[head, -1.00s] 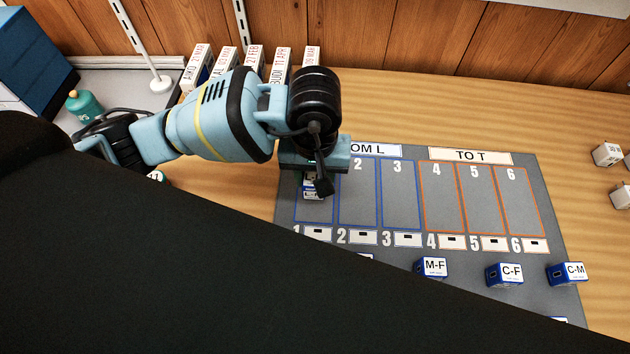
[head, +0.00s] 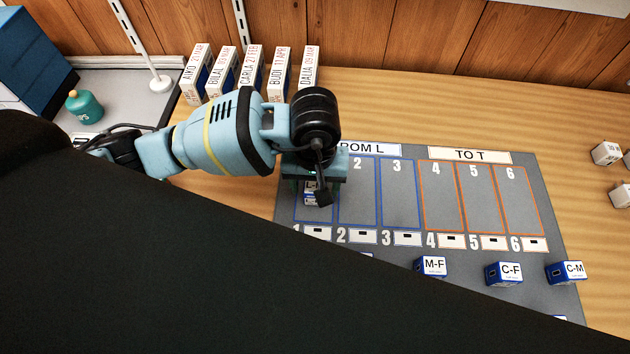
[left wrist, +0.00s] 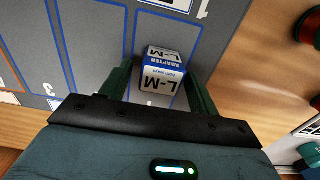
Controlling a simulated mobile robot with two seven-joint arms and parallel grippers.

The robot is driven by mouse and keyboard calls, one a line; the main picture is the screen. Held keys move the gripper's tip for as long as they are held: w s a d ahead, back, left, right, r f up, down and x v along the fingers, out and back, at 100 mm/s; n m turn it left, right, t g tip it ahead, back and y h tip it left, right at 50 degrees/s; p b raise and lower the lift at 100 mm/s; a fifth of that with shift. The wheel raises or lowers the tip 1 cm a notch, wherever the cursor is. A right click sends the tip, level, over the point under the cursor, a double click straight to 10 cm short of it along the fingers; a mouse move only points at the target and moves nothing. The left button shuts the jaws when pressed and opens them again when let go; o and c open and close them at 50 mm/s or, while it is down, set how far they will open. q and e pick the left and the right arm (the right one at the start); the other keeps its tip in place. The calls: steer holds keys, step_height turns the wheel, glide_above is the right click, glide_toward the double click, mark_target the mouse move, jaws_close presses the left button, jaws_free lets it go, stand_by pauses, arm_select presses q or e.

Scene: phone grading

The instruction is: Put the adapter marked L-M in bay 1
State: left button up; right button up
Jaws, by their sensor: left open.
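The white and blue adapter marked L-M (left wrist: 163,82) sits in bay 1 (left wrist: 186,38) on the grey mat, as the left wrist view shows. In the head view the adapter (head: 311,197) is partly hidden by my left gripper (head: 316,186). My left gripper is open, with one finger on each side of the adapter; in the left wrist view the fingers (left wrist: 160,88) seem to stand clear of it. My right gripper is not in view.
Bays 2 to 6 on the mat (head: 552,255) look empty. Adapters M-F (head: 431,267), C-F (head: 504,274) and C-M (head: 567,273) stand near the mat's front. Labelled boxes (head: 250,70) line the back. A large dark shape hides the lower left.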

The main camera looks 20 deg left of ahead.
mark_target(315, 184)
arm_select(q)
steer(key=shift+r, duration=0.1)
step_height(315, 184, up, 12)
steer(key=shift+p, duration=0.3)
stand_by(0.5)
